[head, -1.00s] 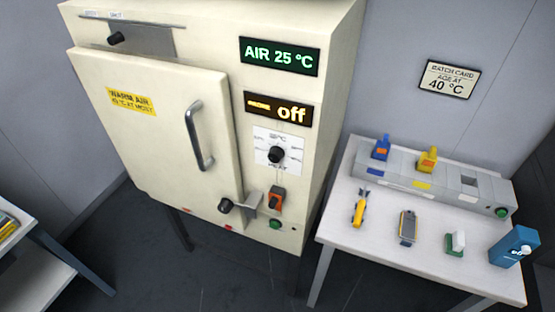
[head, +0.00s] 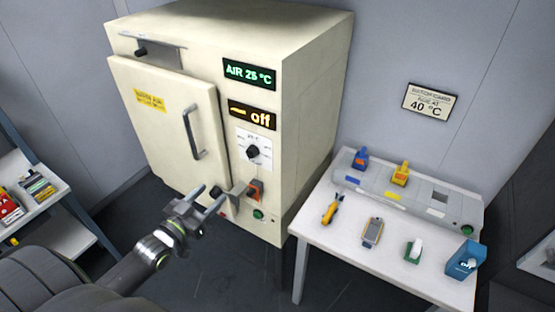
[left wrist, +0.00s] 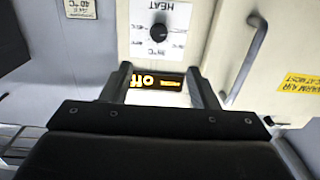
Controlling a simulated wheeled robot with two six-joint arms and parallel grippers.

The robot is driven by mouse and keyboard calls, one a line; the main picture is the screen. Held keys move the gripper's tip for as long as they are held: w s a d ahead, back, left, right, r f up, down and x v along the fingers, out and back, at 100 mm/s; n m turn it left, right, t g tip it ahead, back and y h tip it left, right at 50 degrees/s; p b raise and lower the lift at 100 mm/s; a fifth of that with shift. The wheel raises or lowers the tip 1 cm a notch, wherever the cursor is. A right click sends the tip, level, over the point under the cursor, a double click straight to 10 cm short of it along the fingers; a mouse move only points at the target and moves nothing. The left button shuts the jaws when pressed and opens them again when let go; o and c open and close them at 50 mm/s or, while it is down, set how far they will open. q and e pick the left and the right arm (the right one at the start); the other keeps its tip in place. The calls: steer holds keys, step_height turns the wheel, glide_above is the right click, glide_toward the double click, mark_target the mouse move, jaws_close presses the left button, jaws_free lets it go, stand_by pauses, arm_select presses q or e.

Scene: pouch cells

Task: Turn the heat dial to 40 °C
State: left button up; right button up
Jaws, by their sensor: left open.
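The heat dial (head: 253,153) is a black knob on a white scale plate on the front of the cream oven (head: 310,110). It also shows upside down in the left wrist view (left wrist: 157,33), beyond the fingertips. The scale marks are too small to read. Above it one display (head: 249,74) reads AIR 25 °C and another (head: 252,115) reads off. My left gripper (head: 207,197) is open and empty, in front of the oven, below and left of the dial and apart from it. My right gripper is not in view.
The oven door is shut, with a long handle (head: 193,133). An orange switch (head: 256,190) and a green button (head: 258,214) are below the dial. A white table (head: 312,232) with tools stands at the right. A wall card (head: 430,103) reads 40 °C.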

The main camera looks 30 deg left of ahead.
arm_select(q)
steer(key=b, duration=0.2)
glide_toward(250, 155)
steer(key=w+b, duration=0.4)
steer(key=w, duration=0.3)
steer(key=shift+w+d, duration=0.25)
steer(key=shift+w, duration=0.55)
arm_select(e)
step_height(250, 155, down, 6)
arm_select(q)
steer(key=c, duration=1)
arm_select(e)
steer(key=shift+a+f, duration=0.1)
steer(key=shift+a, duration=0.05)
